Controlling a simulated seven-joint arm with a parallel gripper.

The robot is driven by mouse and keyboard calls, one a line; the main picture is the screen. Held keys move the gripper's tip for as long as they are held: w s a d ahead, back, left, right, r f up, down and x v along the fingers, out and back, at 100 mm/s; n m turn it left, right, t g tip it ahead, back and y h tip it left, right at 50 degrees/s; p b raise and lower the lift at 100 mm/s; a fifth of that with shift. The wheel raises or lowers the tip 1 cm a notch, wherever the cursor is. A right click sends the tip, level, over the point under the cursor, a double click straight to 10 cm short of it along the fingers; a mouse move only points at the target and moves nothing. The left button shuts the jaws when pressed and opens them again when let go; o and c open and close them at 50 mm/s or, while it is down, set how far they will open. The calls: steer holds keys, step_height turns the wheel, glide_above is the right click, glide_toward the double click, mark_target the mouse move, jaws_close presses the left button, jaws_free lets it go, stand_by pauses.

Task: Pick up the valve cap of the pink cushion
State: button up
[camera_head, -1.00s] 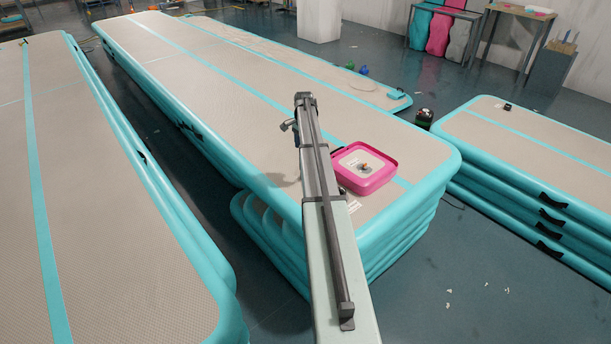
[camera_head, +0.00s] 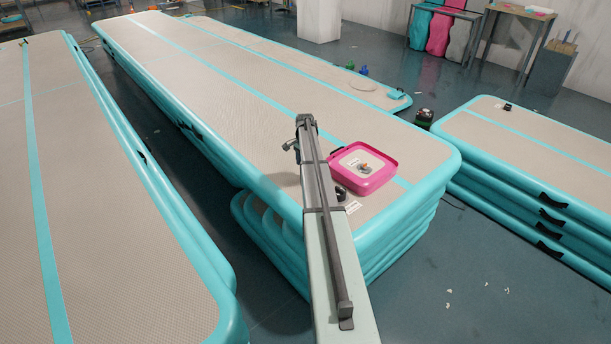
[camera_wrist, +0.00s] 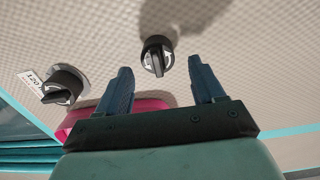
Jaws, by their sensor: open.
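The pink cushion (camera_head: 376,184) lies on the near end of the middle track, right of my arm. A pale panel on its top bears a small grey and orange fitting (camera_head: 364,168). In the wrist view my gripper (camera_wrist: 163,84) is open and empty. A black cap with a ridged grip (camera_wrist: 157,55) shows just beyond the gap between its fingertips, above the beige track. A second black cap (camera_wrist: 62,86) sits on a pale round base left of the fingers. I cannot tell which cap belongs to the cushion. The cushion's pink edge (camera_wrist: 76,120) shows behind the left finger.
A white label (camera_head: 353,207) lies on the track near a black knob (camera_head: 340,192) by the cushion's corner. My arm hides part of the middle track (camera_head: 235,110). Other tracks stand at the left (camera_head: 110,230) and right (camera_head: 540,140), with floor gaps between them.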

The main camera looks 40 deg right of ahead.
step_height(320, 180, down, 4)
steer(key=shift+s+f, duration=0.1)
steer(key=shift+s, duration=0.05)
steer(key=shift+c, duration=0.2)
steer(key=c, duration=0.9)
steer(key=r, duration=0.9)
steer(key=shift+s+d+r, duration=0.15)
steer(key=shift+d+r, duration=0.15)
steer(key=shift+r, duration=0.05)
steer(key=s+d+r, duration=0.2)
steer(key=s+d, duration=0.6)
steer(key=d, duration=0.2)
steer(key=s+d+r, duration=0.3)
steer(key=s+d, duration=0.4)
steer(key=d, duration=0.2)
steer(key=shift+s+d+r, duration=0.2)
steer(key=shift+s+d, duration=0.15)
